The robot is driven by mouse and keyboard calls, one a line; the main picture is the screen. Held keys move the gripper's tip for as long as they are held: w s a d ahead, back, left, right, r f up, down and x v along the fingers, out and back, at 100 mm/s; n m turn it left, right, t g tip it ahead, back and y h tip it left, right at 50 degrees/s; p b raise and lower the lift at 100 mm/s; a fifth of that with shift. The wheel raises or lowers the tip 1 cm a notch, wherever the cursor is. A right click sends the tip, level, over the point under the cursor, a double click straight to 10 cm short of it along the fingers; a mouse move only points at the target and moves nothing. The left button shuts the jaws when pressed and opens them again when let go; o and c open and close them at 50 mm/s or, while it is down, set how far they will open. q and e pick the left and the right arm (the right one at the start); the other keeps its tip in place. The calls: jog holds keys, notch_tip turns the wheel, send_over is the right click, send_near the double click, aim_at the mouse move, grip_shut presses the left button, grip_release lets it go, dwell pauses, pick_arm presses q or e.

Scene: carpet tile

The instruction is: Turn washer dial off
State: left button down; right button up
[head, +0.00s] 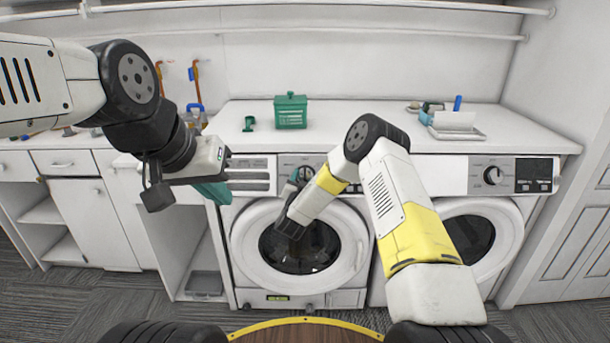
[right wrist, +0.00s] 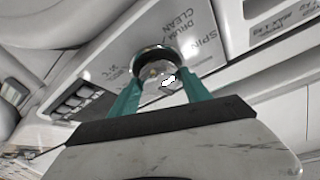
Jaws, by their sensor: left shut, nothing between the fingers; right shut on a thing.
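The left washer (head: 239,245) has a round dial (head: 304,172) on its upper front panel, partly hidden by my right arm in the head view. In the right wrist view, the dial (right wrist: 152,55) is a dark-rimmed shiny knob on a light panel with printed words such as SPIN and DRUM CLEAN. My right gripper (right wrist: 156,82) is shut on this knob, with a teal finger on either side. It also shows in the head view (head: 296,178). My left gripper (head: 213,193) is shut and empty, in front of the left washer's upper left corner.
A second washer (head: 510,225) with its own dial (head: 492,175) stands at the right. White cabinets (head: 90,220) stand at the left. Carpet tile covers the floor.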

jog(key=shift+f+m+h, duration=0.1)
jog(key=shift+m+h, duration=0.2)
jog(key=shift+m, duration=0.3)
jog(key=o, duration=1.4)
jog(key=s, duration=0.2)
jog(key=s+a, duration=0.1)
jog(key=s, duration=0.4)
jog(key=shift+s+a, duration=0.2)
jog(key=shift+s, duration=0.15)
